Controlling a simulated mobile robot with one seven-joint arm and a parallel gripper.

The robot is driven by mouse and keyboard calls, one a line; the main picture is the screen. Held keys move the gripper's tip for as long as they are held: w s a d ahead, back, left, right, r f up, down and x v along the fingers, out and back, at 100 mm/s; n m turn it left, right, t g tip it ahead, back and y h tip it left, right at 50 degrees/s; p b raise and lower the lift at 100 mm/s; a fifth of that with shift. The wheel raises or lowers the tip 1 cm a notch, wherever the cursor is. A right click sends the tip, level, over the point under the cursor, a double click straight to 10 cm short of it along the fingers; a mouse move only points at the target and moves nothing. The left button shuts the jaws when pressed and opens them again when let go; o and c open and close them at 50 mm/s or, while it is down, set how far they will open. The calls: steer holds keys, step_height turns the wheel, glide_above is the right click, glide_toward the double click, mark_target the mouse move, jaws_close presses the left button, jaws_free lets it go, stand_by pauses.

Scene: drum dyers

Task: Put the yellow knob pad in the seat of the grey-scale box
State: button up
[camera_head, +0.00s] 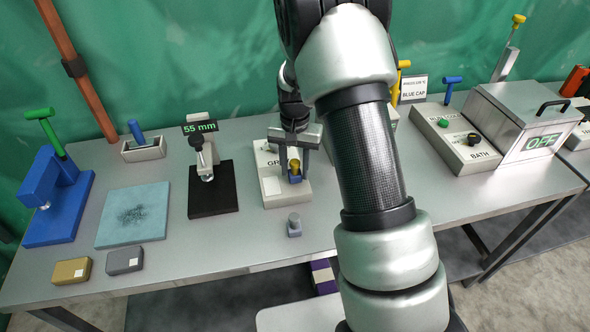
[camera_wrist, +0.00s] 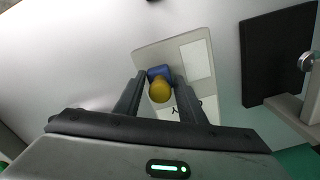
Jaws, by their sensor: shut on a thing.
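The yellow knob pad (camera_head: 294,166) shows a rounded yellow knob with blue below it. It also shows in the wrist view (camera_wrist: 160,91), between the two fingers. My gripper (camera_wrist: 160,79) is shut on it and points down over the grey-scale box. The grey-scale box (camera_head: 270,200) is a light box with a pale square panel, partly covered by my gripper in the head view. Its top also shows in the wrist view (camera_wrist: 149,55). The seat is hidden, and I cannot tell whether the pad touches the box.
A small grey knobbed piece (camera_head: 294,227) stands on the table in front of the box. A black-based gauge (camera_head: 213,197) reading 55 mm stands left. The BATH control box (camera_head: 460,149) is right. Bare table (camera_head: 240,245) lies in front.

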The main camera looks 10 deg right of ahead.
steer(key=shift+f, duration=0.55)
steer(key=shift+f, duration=0.2)
steer(key=o, duration=1)
steer(key=shift+r, duration=0.1)
